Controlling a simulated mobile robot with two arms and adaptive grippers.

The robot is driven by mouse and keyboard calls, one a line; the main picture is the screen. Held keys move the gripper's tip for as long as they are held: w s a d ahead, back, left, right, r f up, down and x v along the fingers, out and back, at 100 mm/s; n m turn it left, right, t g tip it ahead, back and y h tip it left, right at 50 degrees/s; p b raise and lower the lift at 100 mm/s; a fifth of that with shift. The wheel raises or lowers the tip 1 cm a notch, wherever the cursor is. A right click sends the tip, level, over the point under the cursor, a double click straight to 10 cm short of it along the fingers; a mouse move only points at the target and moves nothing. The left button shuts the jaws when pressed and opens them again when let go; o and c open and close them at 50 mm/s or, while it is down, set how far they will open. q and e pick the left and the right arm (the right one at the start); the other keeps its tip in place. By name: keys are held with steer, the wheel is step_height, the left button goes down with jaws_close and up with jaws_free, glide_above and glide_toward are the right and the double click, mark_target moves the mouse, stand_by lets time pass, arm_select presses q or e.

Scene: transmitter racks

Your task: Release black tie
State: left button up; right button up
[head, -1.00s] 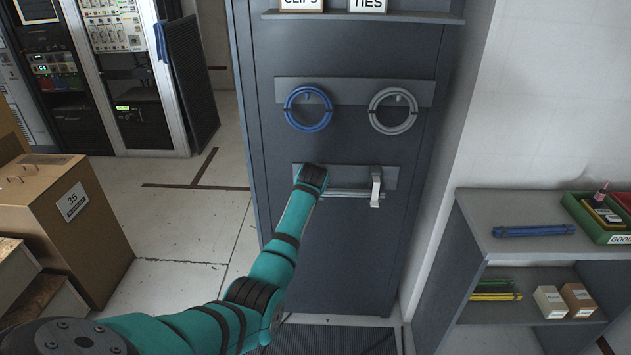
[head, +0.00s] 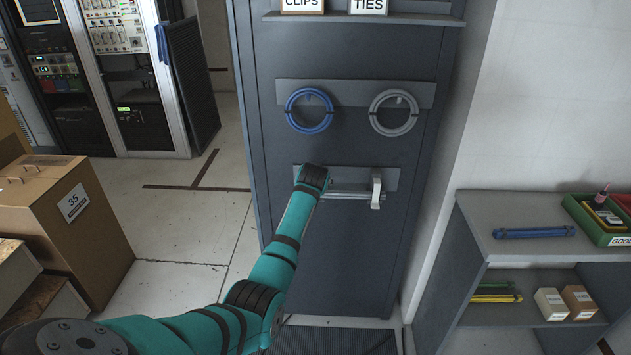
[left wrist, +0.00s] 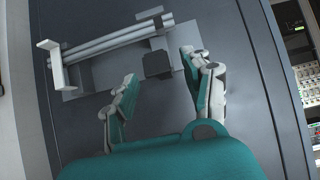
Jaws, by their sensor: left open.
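My left gripper (left wrist: 160,68) is open in the left wrist view, its two teal-padded fingers apart and pointing at the grey cabinet front. A small dark square piece (left wrist: 157,64) shows between the fingertips, near the pale grey bars (left wrist: 112,42); it may be the black tie, but I cannot tell for sure. No contact with it is clear. The bars also show in the head view (head: 347,196), with a whitish upright end piece (head: 376,190) on their right. In the head view my left arm's end hides the gripper and the dark piece. My right gripper is not in view.
A blue coil (head: 309,111) and a grey coil (head: 394,113) hang on the cabinet (head: 345,250) above the bars. A shelf unit (head: 480,205) with a blue bundle (head: 534,232) and green tray (head: 590,222) stands right. Cardboard boxes (head: 65,225) stand left.

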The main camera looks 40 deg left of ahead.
arm_select(q)
steer(key=v, duration=1.1)
steer(key=shift+s+r, duration=0.25)
steer(key=shift+d, duration=0.1)
